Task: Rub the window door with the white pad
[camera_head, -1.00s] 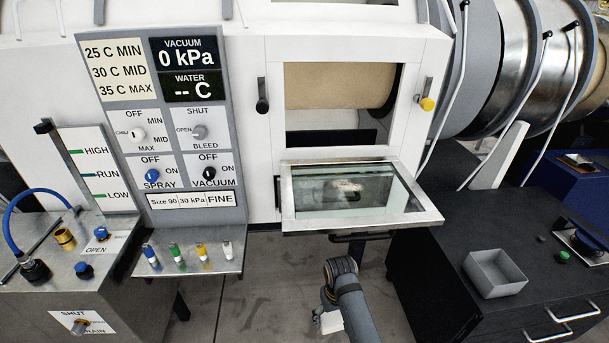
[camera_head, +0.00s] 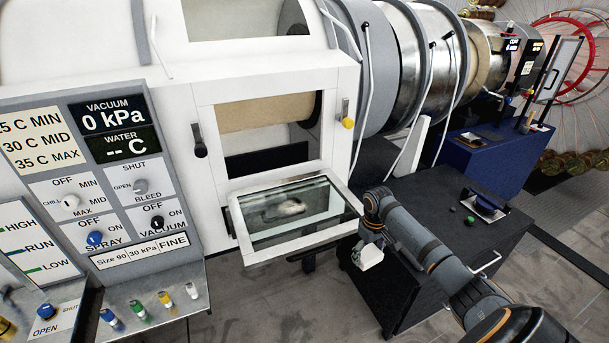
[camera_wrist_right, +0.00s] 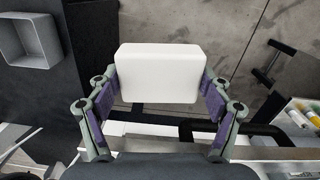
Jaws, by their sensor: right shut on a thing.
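The window door (camera_head: 268,212) is a glass pane in a white and metal frame. It hangs folded down and open below the square opening of the white machine. A greyish smudge (camera_head: 284,208) shows on its glass. My right gripper (camera_head: 366,250) is just right of the door's lower right corner in the head view. In the right wrist view it (camera_wrist_right: 158,95) is shut on the white pad (camera_wrist_right: 158,73), a plain block between both fingers. The pad also shows in the head view (camera_head: 369,257), apart from the glass as far as I can tell. My left gripper is out of view.
A control panel (camera_head: 113,187) with knobs and labels is left of the door. A black cabinet (camera_head: 425,230) is at the right, and a grey open box (camera_wrist_right: 28,40) shows in the right wrist view. Open floor lies below.

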